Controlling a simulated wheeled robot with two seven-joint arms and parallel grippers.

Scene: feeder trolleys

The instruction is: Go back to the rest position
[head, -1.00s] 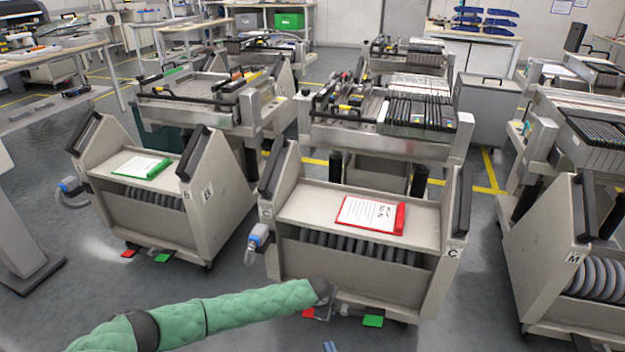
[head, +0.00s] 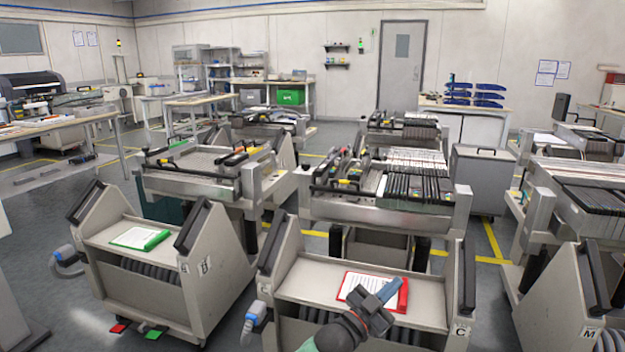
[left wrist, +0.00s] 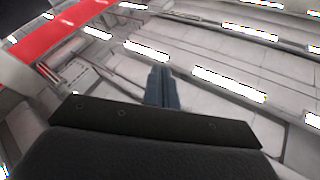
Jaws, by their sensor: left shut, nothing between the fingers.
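My left gripper (head: 389,290) shows at the bottom of the head view, right of the middle. It appears in front of the red clipboard (head: 403,296) with a white sheet on the trolley marked C, and hides part of it. In the left wrist view its two blue-grey fingers (left wrist: 163,88) are together with nothing between them, and they point up toward the ceiling lights. My right gripper is not in view.
The trolley C (head: 440,318) stands close in front. To its left is a trolley (head: 190,265) with a green clipboard (head: 140,238), to its right trolley M (head: 560,300). Feeder racks stand behind. Grey floor shows between the trolleys.

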